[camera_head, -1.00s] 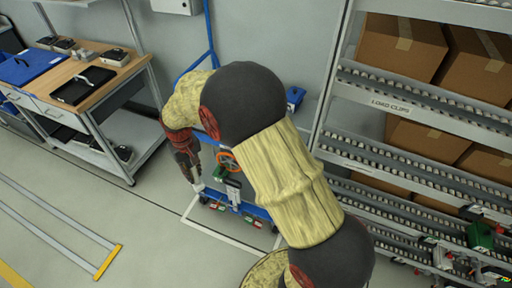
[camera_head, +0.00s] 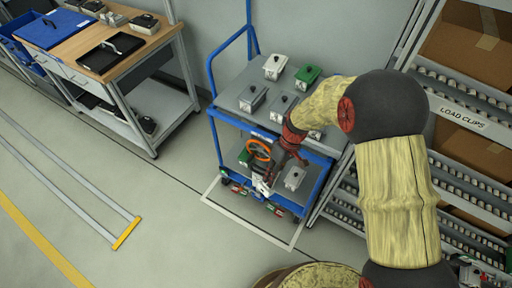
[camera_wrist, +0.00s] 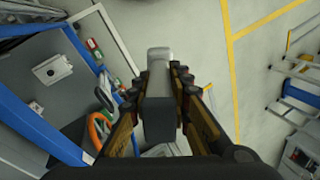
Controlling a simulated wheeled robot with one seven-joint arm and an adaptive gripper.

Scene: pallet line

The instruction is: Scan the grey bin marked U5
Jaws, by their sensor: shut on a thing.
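My gripper (camera_head: 268,178) is shut on a grey, block-shaped tool (camera_wrist: 158,100), perhaps a scanner, in front of the blue cart (camera_head: 212,125). In the wrist view the dark fingers (camera_wrist: 158,92) press on both sides of it. On the cart's top stand several grey bins, such as this one (camera_head: 252,98), and a green bin (camera_head: 307,77). On the lower shelf a grey bin (camera_head: 294,178) is right of my gripper; it may be the pale box in the wrist view (camera_wrist: 52,68). No U5 mark is readable. My forearm hides part of the cart top.
An orange ring (camera_head: 258,150) is on the cart beside my gripper. A roller rack (camera_head: 470,115) with cardboard boxes stands at the right. A workbench (camera_head: 130,62) with trays is at the back left. The floor (camera_head: 150,215) in front of the cart is clear.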

